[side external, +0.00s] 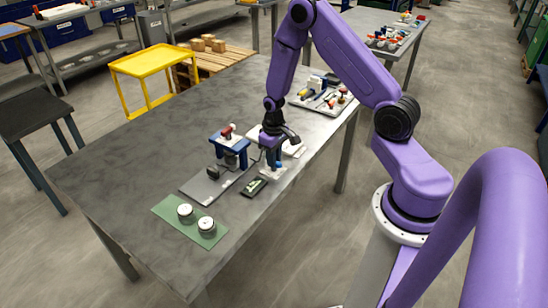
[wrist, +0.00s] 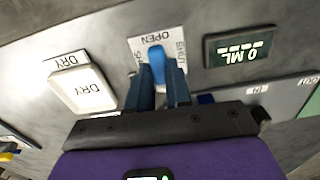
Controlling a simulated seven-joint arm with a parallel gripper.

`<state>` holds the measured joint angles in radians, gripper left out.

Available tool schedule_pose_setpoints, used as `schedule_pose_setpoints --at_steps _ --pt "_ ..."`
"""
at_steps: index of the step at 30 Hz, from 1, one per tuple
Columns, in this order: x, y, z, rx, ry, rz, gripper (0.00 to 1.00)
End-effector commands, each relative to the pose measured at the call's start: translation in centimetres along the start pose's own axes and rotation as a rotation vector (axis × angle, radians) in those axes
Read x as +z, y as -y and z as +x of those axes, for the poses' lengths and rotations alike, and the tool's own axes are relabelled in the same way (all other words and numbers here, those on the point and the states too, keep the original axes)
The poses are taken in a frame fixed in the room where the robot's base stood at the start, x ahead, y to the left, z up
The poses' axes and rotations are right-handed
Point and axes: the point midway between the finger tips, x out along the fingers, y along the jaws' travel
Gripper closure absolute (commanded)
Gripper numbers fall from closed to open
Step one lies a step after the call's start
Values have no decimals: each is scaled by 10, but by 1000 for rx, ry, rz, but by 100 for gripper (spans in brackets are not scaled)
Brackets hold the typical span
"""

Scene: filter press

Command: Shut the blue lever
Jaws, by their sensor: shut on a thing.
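The blue lever (wrist: 157,55) stands on a white plate marked OPEN at its far edge and SHUT at the side in the wrist view. Its visible end lies close to the OPEN mark. My gripper (wrist: 161,70) is shut on the lever, with a dark blue finger on each side; the fingers hide its lower part. In the side view, my gripper (side external: 272,161) is low over the table, and a bit of the blue lever (side external: 278,165) shows beside it.
A dark display reading 0 ML (wrist: 240,46) and a white tray marked DRY (wrist: 85,88) flank the lever. A blue press with a red knob (side external: 230,150) stands close by. Two round containers sit on a green mat (side external: 168,208). A tool tray (side external: 300,101) lies behind. The table's left is clear.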

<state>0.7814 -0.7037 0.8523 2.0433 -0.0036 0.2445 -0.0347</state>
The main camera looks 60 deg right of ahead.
Motion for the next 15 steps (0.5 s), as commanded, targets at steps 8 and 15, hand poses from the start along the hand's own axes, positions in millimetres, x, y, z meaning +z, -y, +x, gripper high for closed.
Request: schedule_pose_setpoints --at_steps 8,15 --pt "1 0 0 -1 4 171 100" --pt "1 0 0 0 4 394 100"
